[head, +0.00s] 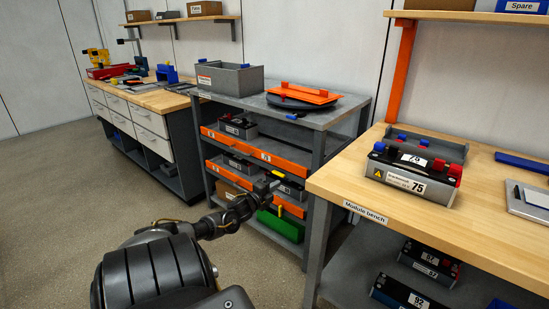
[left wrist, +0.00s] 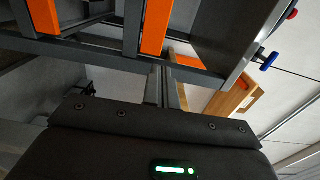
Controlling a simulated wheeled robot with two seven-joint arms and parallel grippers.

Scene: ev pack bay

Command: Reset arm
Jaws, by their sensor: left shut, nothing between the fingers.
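My left arm reaches forward from the bottom of the head view. My left gripper (head: 270,182) is in front of the grey shelf rack (head: 318,150), by its lower orange-edged shelves. In the left wrist view the two fingers of the left gripper (left wrist: 166,85) lie together, shut with nothing between them. Orange shelf rails (left wrist: 155,28) and grey rack bars show beyond the fingers. I cannot tell whether the gripper touches the rack. My right gripper is in neither view.
The module bench (head: 480,215) stands at the right with a battery module (head: 410,178) labelled 75 on it. A grey bin (head: 230,78) and an orange-topped dark part (head: 302,95) sit on the rack. A drawer bench (head: 155,100) is at the left. The floor at left is clear.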

